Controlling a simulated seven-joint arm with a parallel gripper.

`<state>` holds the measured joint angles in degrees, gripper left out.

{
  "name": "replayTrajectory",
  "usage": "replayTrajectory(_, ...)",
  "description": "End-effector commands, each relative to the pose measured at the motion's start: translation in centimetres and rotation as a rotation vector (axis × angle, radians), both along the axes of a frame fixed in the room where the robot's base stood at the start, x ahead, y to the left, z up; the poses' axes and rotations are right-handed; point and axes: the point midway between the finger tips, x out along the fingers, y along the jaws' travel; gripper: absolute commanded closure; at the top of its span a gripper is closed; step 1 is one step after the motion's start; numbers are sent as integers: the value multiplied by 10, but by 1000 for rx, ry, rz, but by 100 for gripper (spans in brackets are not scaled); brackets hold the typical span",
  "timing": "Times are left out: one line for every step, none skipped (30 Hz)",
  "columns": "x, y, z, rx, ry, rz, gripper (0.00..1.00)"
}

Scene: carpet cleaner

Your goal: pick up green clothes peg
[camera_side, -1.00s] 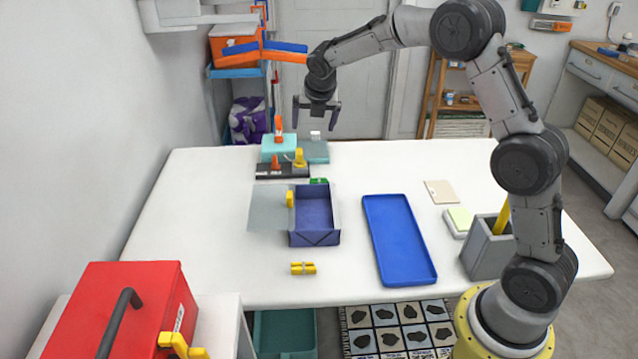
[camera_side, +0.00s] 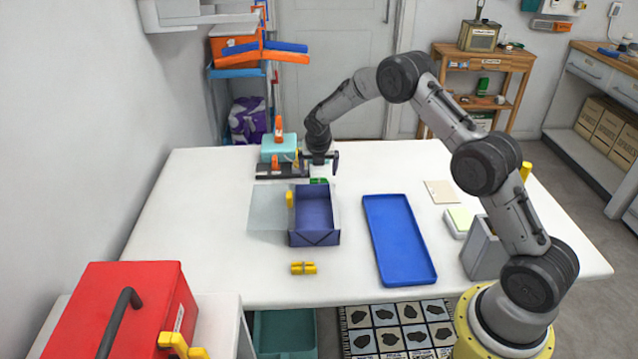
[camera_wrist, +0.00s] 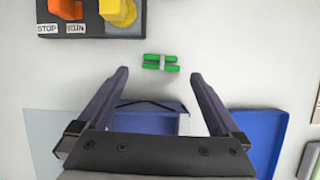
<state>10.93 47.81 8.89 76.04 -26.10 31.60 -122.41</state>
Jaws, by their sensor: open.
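The green clothes peg (camera_wrist: 161,63) lies flat on the white table in the wrist view, with a pale band across its middle. In the side view the green peg (camera_side: 318,181) shows just behind the blue-purple box, below my gripper. My gripper (camera_wrist: 160,75) is open and empty, pointing down. Its two fingers are spread wide, and the peg appears between and slightly beyond the fingertips in the wrist view. In the side view my gripper (camera_side: 318,162) hangs low above the table at the back, its fingers above the peg and seemingly not touching it.
A dark switch panel (camera_wrist: 100,18) with orange and yellow knobs lies behind the peg. The blue-purple box (camera_side: 313,225) with its open lid stands in front. A blue tray (camera_side: 398,240) lies to the right. A yellow peg (camera_side: 303,268) lies in front of the box.

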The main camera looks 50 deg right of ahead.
Motion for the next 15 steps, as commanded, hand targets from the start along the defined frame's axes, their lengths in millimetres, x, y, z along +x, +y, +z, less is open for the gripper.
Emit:
replayTrajectory(1, -2, -5, 0, 3, -1, 0)
replayTrajectory(1, -3, -8, 0, 3, -1, 0)
replayTrajectory(2, -5, -13, 0, 4, -1, 0)
replayTrajectory(3, -7, -18, 0, 4, -1, 0)
replayTrajectory(5, -8, -22, 0, 4, 0, 0)
replayTrajectory(7, -11, -27, 0, 3, 0, 0)
replayTrajectory(8, -12, -31, 0, 3, 0, 0)
replayTrajectory(9, -13, -34, 0, 2, 1, 0)
replayTrajectory(10, -14, -38, -1, 2, 0, 0)
replayTrajectory(11, -15, -41, -1, 2, 0, 0)
replayTrajectory(11, -16, -43, 0, 2, 1, 0)
replayTrajectory(12, -17, -44, -1, 1, 1, 0)
replayTrajectory(12, -17, -45, -1, 1, 0, 0)
replayTrajectory(13, -17, -46, -1, 1, 0, 0)
replayTrajectory(13, -17, -46, -1, 1, 0, 0)
